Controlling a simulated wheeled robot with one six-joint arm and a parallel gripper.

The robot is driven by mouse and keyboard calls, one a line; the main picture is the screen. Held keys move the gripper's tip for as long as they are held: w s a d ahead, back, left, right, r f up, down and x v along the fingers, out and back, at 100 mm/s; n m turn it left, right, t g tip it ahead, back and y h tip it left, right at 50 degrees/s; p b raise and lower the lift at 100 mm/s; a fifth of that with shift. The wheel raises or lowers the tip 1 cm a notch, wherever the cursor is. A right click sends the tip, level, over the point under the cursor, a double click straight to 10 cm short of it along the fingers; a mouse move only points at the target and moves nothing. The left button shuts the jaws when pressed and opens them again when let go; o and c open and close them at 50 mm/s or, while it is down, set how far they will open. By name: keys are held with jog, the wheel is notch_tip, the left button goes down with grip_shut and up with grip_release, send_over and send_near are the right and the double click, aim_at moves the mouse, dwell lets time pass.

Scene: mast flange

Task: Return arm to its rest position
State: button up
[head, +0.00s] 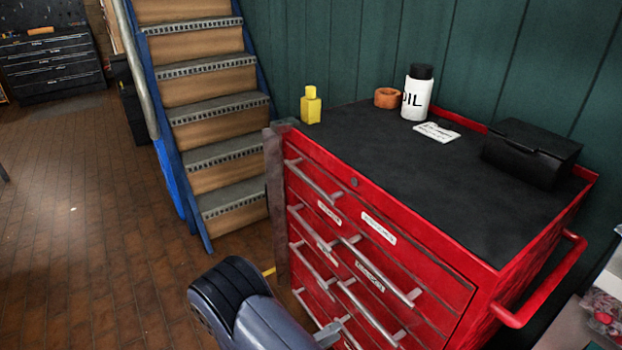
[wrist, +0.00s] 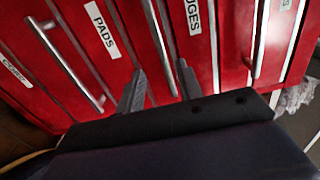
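My gripper (wrist: 161,70) is in front of the red tool cabinet's drawer fronts, its two dark grey fingers apart. A metal drawer handle (wrist: 160,35) runs behind the gap between the fingers; I cannot tell whether they touch it. Labels reading PADS (wrist: 103,29) and what looks like GAUGES (wrist: 193,25) show on the drawers. In the head view my arm reaches in from the bottom, and only a small grey part of the gripper (head: 329,333) shows beside the lower handles. The red cabinet (head: 440,290) stands on the right; its upper drawers look shut.
On the cabinet's black top are a yellow bottle (head: 311,105), an orange roll (head: 387,97), a white oil bottle (head: 417,93), a paper note (head: 436,132) and a black box (head: 531,152). Stairs (head: 208,110) rise behind. The brick floor (head: 75,220) at left is clear.

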jog(key=s+r+m+b, duration=0.2)
jog(key=s+m+b, duration=0.6)
jog(key=m, duration=0.9)
jog(key=shift+s+a+m, duration=0.3)
jog(key=shift+s+m, duration=0.1)
dwell(0.6)
